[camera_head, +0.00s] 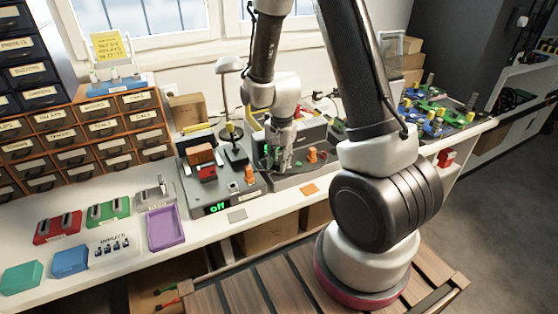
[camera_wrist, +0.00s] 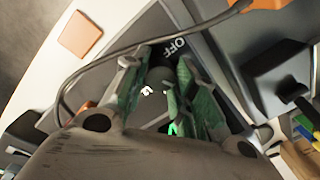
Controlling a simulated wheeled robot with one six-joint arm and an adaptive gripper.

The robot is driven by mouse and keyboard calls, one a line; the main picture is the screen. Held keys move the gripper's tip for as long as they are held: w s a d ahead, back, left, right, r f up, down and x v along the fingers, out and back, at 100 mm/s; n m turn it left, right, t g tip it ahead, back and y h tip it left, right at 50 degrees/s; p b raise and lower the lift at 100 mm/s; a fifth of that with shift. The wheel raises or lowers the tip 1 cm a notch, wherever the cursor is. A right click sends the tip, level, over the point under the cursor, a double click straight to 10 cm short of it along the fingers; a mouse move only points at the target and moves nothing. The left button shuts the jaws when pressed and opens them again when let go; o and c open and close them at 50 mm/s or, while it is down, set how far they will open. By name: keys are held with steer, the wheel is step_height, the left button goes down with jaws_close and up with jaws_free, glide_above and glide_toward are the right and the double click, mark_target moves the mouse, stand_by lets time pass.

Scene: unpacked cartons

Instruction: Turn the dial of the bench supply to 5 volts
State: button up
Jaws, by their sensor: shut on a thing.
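The bench supply appears to be the grey unit (camera_head: 290,180) under my gripper on the workbench. Its dark dial (camera_wrist: 160,74) sits between my fingers in the wrist view, beside a printed "OFF" mark. My gripper (camera_head: 283,168) points down onto the unit's top; its green-padded fingers (camera_wrist: 158,88) are shut on the dial from both sides. The fingers hide part of the dial and its scale, so I cannot read its setting. A green lit display (camera_wrist: 172,130) shows only in part, and its reading is hidden.
A second grey unit (camera_head: 240,191) with a green "off" readout stands left of my gripper. An orange knob (camera_head: 312,155) is close on the right. A thin cable crosses the wrist view. An orange tile (camera_head: 309,188) lies at the bench front. Drawers and trays fill the left.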

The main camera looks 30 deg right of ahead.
stand_by(0.4)
steer(key=o, duration=1.1)
steer(key=shift+c, duration=0.2)
step_height(320, 180, up, 12)
steer(key=shift+s+d, duration=0.15)
steer(key=shift+s, duration=0.1)
